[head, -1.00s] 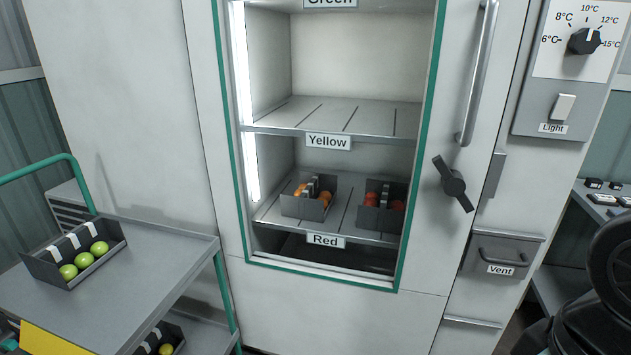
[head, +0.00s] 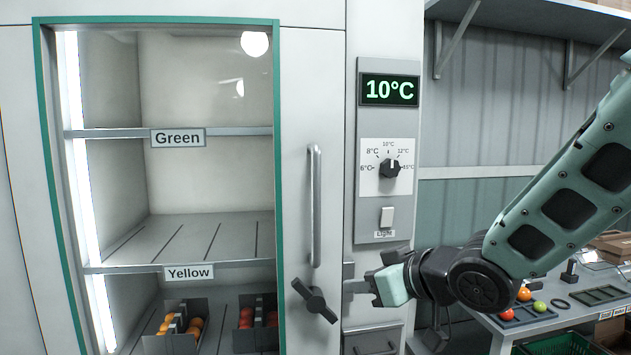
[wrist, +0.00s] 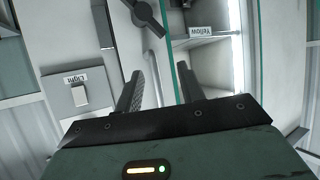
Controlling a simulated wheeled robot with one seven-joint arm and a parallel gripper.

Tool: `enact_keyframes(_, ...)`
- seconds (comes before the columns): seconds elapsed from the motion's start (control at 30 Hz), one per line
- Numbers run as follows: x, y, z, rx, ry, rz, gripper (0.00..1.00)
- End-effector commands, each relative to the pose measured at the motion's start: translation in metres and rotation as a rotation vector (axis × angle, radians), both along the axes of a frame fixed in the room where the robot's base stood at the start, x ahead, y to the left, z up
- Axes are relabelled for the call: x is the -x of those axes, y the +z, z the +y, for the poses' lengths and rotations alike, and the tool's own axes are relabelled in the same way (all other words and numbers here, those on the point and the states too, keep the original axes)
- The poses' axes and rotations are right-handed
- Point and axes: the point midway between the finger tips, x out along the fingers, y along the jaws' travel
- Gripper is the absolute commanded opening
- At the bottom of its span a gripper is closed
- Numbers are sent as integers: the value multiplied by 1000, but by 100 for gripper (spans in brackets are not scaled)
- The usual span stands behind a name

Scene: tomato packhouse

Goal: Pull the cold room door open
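The cold room door (head: 309,90) is pale, with a teal-edged glass window, and looks closed. A vertical grey bar handle (head: 315,205) is on its right side. A black turning latch (head: 314,300) sits below the handle, slanting from upper left to lower right. My gripper (head: 366,287) is just right of the latch in the head view, apart from the handle. In the wrist view, which looks upside down, the two dark fingers (wrist: 160,88) are spread with nothing held. The latch (wrist: 146,16) and the handle (wrist: 158,62) show beyond them.
Right of the door is a control panel (head: 382,220) with a 10°C display, dial and light switch (head: 387,216). A vent drawer (head: 372,342) is below. A workbench with tomatoes (head: 524,294) stands at the right. Shelves inside hold crates of tomatoes (head: 180,325).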

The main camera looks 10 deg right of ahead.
Motion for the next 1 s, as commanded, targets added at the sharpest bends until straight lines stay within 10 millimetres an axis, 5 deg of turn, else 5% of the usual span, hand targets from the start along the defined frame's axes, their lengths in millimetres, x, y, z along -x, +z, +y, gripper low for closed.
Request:
enact_keyframes(0.1,-23,55,-20,-103,25,-166,39)
enact_keyframes(0.3,-30,104,-38,-222,89,-336,39)
enact_keyframes(0.57,-39,116,-35,-256,117,-380,39)
enact_keyframes(1.0,-110,118,14,-256,115,-378,39)
